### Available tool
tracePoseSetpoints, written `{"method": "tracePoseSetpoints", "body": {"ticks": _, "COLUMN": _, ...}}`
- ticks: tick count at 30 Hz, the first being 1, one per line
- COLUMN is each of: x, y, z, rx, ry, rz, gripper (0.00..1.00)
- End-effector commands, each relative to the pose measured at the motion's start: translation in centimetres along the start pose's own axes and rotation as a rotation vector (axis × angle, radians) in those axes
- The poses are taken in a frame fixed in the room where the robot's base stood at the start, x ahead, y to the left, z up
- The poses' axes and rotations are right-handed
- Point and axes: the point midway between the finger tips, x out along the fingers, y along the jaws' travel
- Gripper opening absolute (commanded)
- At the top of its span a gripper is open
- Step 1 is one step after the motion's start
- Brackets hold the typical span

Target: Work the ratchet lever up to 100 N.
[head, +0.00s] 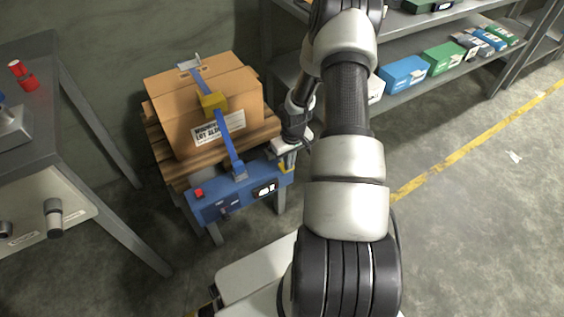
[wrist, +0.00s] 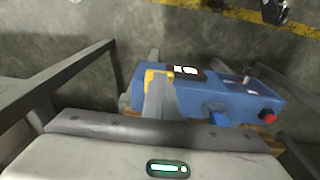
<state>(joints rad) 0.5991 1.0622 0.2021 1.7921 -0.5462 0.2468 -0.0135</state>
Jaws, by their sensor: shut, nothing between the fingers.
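The blue ratchet unit (head: 225,200) stands at the front of the pallet, with a blue strap (head: 231,149) running up from it over the carton. Contact and the display's reading are too small to tell.
A strapped carton (head: 190,125) with a yellow corner guard (head: 212,102) sits on a wooden pallet (head: 180,173). A grey table (head: 38,105) stands at left. Shelves with boxes (head: 403,73) are behind right.

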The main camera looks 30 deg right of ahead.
Motion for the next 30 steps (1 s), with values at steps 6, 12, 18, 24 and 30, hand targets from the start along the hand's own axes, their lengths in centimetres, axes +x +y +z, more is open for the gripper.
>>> {"method": "tracePoseSetpoints", "body": {"ticks": 6, "x": 0.96, "y": 0.37, "z": 0.61, "rx": 0.0, "ry": -0.007, "rz": -0.002, "gripper": 0.0}}
{"method": "tracePoseSetpoints", "body": {"ticks": 12, "x": 1.14, "y": 0.48, "z": 0.72, "rx": 0.0, "ry": -0.007, "rz": -0.001, "gripper": 0.0}}
{"method": "tracePoseSetpoints", "body": {"ticks": 18, "x": 1.19, "y": 0.53, "z": 0.77, "rx": 0.001, "ry": -0.008, "rz": -0.001, "gripper": 0.0}}
{"method": "tracePoseSetpoints", "body": {"ticks": 24, "x": 1.22, "y": 0.58, "z": 0.82, "rx": 0.002, "ry": -0.008, "rz": 0.0, "gripper": 0.0}}
{"method": "tracePoseSetpoints", "body": {"ticks": 30, "x": 1.24, "y": 0.61, "z": 0.86, "rx": 0.002, "ry": -0.009, "rz": 0.0, "gripper": 0.0}}
